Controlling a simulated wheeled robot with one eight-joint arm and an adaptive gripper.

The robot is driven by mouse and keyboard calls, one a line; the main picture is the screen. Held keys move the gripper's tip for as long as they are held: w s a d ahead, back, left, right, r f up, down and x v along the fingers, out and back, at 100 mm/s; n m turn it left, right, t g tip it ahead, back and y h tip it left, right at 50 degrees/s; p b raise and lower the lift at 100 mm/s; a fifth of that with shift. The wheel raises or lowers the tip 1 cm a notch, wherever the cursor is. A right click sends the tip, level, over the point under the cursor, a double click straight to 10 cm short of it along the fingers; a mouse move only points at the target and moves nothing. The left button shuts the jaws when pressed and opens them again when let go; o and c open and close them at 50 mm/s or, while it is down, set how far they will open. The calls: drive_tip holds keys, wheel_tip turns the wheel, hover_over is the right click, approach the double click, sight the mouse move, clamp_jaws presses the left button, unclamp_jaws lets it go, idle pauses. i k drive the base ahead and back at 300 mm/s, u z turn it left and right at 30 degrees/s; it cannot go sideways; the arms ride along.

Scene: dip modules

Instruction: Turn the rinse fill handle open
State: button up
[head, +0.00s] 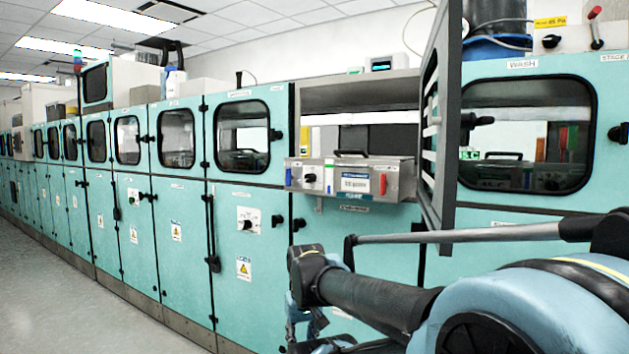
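I cannot read which control is marked rinse fill. A grey control box (408,180) juts from the teal machine wall, with a black knob (310,178), a white label plate (354,183) and a small upright red handle (383,184). Another red-tipped lever (595,13) stands on the white panel at the top right. A black knob (246,224) sits on a white plate on the teal door left of the box. My gripper (302,325) is low in the picture, below the control box and apart from it. My arm partly hides it, and its fingers are unclear.
An open dark-framed door (437,130) stands out right of the control box, close to my arm. Teal cabinets (180,225) with windows and black latches run off to the left. The grey floor (70,305) at lower left is clear.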

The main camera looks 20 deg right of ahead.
sight(289, 176)
drive_tip(key=u, duration=1.55)
drive_tip(key=k, duration=1.5)
drive_tip(key=z, duration=0.35)
drive_tip(key=i, duration=1)
drive_tip(key=u, duration=0.05)
